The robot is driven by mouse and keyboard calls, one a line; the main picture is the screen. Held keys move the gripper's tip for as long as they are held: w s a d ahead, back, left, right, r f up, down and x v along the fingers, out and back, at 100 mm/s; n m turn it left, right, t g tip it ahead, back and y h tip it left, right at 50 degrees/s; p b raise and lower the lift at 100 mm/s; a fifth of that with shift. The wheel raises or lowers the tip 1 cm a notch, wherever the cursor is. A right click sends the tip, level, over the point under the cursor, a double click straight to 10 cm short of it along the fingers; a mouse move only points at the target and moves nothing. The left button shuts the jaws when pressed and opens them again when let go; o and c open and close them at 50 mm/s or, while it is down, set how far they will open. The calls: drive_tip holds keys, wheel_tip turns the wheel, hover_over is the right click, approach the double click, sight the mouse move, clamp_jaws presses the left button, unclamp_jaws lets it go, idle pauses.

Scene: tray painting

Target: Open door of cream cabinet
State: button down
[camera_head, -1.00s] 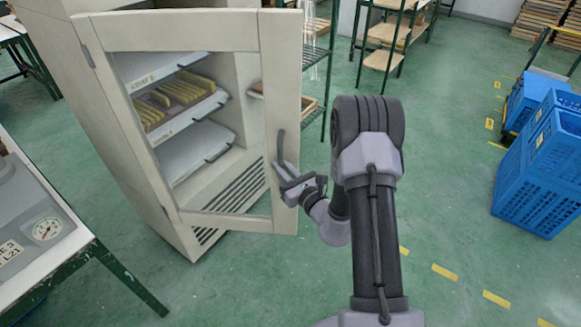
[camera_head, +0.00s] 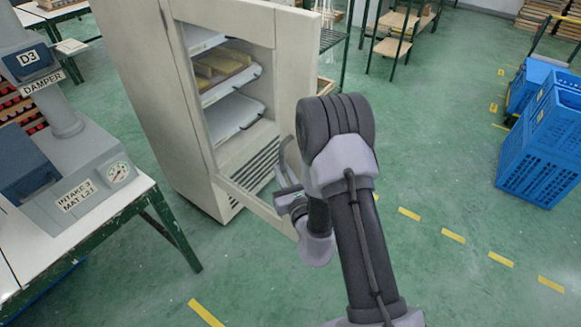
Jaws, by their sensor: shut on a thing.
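The cream cabinet (camera_head: 150,110) stands at the centre left. Its framed door (camera_head: 232,15) is hinged on the left side and stands partly open toward me. Inside, a tray with yellow strips (camera_head: 222,72) and a white tray (camera_head: 232,115) show on shelves. My gripper (camera_head: 288,192) is shut on the dark curved door handle (camera_head: 284,150) at the door's right edge. My arm hides part of the handle and the door's lower right corner.
A table with a grey machine (camera_head: 75,170) marked DAMPER stands at the left, close to the cabinet. Blue crates (camera_head: 545,150) stand at the right. A green rack (camera_head: 398,25) is behind. Green floor between arm and crates is clear.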

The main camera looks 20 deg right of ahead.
drive_tip(key=shift+s+a+r+h, duration=0.1)
drive_tip(key=shift+s+a+h, duration=0.2)
drive_tip(key=shift+a, duration=0.35)
drive_tip(key=shift+w, duration=0.1)
drive_tip(key=c, duration=1.4)
unclamp_jaws()
